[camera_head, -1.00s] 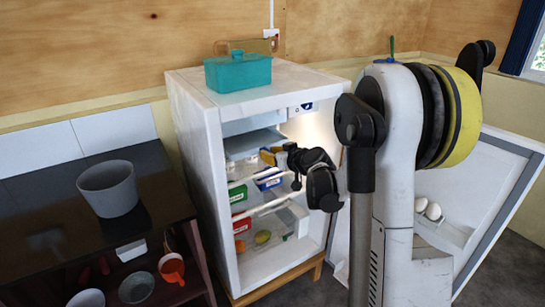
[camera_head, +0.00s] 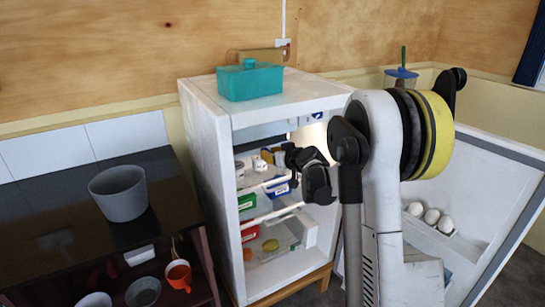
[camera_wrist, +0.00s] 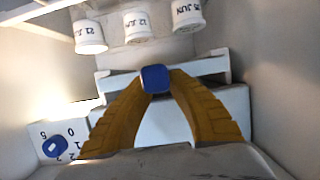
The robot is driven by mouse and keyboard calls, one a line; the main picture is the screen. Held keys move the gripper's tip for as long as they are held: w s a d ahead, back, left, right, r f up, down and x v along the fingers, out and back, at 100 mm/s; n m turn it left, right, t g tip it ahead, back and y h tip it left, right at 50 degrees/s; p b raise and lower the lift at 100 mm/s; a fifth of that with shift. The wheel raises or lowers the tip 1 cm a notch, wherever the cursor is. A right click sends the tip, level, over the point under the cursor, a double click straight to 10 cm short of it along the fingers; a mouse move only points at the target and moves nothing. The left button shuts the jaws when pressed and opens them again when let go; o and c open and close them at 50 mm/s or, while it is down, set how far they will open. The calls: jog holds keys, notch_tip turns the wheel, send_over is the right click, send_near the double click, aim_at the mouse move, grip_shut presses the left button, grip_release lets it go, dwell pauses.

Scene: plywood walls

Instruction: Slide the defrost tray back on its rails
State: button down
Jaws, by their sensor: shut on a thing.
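The white defrost tray (camera_wrist: 236,106) shows in the wrist view behind and between the fingers, with a small blue tab (camera_wrist: 155,78) in its middle. The two ochre fingers of my gripper (camera_wrist: 156,82) close in on this tab and are shut on it. In the head view my gripper (camera_head: 271,156) reaches into the upper part of the open white fridge (camera_head: 210,130). The tray is hard to make out there. The rails cannot be told clearly in either view.
Several white dated jars (camera_wrist: 137,25) stand near the tray. A numbered dial (camera_wrist: 55,145) is at the side. Coloured boxes (camera_head: 247,202) sit on the shelves below. A teal box (camera_head: 250,80) is on the fridge top. The open door (camera_head: 470,190) holds eggs (camera_head: 431,216).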

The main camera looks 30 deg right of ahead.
jog(key=shift+w+a, duration=0.1)
jog(key=shift+w, duration=2.95)
jog(key=c, duration=1.3)
grip_release()
